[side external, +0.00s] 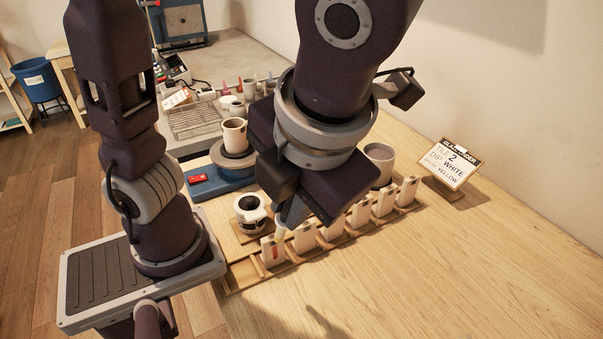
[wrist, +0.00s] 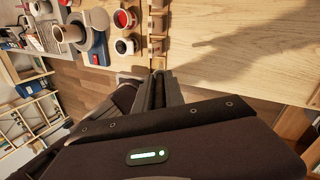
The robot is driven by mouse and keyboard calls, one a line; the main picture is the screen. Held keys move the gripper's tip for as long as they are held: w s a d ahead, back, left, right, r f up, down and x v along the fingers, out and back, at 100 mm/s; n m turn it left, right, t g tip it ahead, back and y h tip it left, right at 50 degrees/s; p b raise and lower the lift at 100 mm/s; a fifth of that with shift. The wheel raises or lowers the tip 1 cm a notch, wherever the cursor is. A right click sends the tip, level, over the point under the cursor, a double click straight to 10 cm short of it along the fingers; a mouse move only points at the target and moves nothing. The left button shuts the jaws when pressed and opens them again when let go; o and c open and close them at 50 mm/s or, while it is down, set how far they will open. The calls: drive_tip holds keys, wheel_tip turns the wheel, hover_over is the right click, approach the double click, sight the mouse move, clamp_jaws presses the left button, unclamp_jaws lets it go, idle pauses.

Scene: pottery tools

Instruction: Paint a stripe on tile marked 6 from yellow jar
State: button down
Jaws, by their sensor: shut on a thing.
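My gripper (side external: 287,214) is shut on a thin brush, mostly hidden by the jaws; its pale yellowish tip (side external: 280,234) points down. Several upright pale tiles stand in a row in a wooden rack (side external: 240,287). Their numbers are not legible, so tile 6 cannot be picked out. A white jar with a dark opening (side external: 250,208) stands left of the rack. In the wrist view, the gripper fingers (wrist: 165,78) show dark below the tile row; a red-topped jar (wrist: 125,18) is nearby. No yellow jar is clear.
A sign (side external: 451,163) at the right reads tile 2, dip white, brush yellow. A grey pot (side external: 380,160) stands behind the tiles. A cup on a blue wheel (side external: 222,181) stands at the left, with small jars behind. The table's right front is clear.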

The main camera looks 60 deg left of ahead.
sight(280, 231)
wheel_tip(280, 231, down, 3)
drive_tip(key=shift+r, duration=0.15)
drive_tip(key=x, duration=0.5)
drive_tip(key=shift+a+f, duration=0.5)
drive_tip(key=shift+a, duration=0.35)
drive_tip(key=shift+a, duration=0.45)
idle(0.5)
drive_tip(key=shift+a+f, duration=0.15)
drive_tip(key=shift+f, duration=1.5)
idle(0.4)
drive_tip(key=shift+a+v, duration=0.15)
drive_tip(key=shift+v, duration=2.2)
drive_tip(key=shift+a+v, duration=0.15)
drive_tip(key=shift+v, duration=2.25)
